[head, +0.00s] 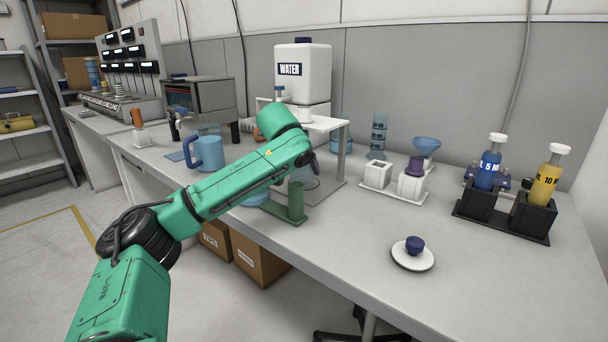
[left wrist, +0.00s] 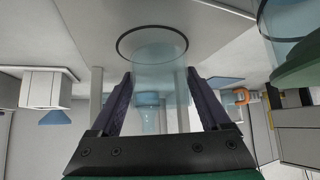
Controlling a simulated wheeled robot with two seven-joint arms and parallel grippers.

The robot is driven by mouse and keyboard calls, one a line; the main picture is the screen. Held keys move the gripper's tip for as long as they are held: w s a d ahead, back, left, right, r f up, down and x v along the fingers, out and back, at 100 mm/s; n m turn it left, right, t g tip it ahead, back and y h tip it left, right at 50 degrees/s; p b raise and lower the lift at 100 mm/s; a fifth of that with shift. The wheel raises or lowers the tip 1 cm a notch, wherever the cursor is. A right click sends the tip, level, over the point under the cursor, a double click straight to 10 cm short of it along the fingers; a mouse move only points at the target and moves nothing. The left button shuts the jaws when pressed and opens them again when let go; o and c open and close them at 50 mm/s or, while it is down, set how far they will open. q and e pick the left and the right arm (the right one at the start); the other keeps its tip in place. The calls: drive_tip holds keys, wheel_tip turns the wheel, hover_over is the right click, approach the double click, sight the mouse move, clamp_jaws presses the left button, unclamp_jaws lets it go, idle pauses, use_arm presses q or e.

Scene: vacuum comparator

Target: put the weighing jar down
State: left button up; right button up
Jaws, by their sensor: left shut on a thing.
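The weighing jar, a clear glass cylinder, is between the fingers of my left gripper (left wrist: 162,90). In the left wrist view the jar (left wrist: 158,70) shows its round rim, and both dark fingers lie along its sides. In the head view the left gripper (head: 309,168) is mostly hidden behind my green forearm, over the bench near the water stand. Clear glass (head: 303,178) shows faintly there. Whether the jar touches a surface is hard to tell. My right gripper is not in view.
A white dish (head: 401,258) holds a dark-knobbed lid (head: 414,244) on the bench. A water tank (head: 303,75), blue jug (head: 208,155) and black bottle rack (head: 480,222) stand around.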

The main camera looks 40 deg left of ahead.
use_arm(q)
drive_tip(key=shift+w+d+f, duration=0.2)
drive_tip(key=shift+d+f, duration=0.1)
drive_tip(key=shift+f, duration=0.1)
drive_tip(key=shift+r, duration=0.1)
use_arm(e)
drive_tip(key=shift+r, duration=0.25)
use_arm(q)
drive_tip(key=shift+s, duration=0.1)
drive_tip(key=o, duration=1.4)
drive_tip(key=shift+f, duration=0.2)
drive_tip(key=shift+r, duration=0.3)
drive_tip(key=p+v, duration=0.1)
drive_tip(key=v, duration=1)
drive_tip(key=shift+s+r, duration=0.2)
drive_tip(key=shift+s, duration=0.15)
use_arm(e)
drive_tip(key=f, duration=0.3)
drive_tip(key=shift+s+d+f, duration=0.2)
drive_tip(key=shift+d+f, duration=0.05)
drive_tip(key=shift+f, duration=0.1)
use_arm(q)
drive_tip(key=shift+d, duration=0.15)
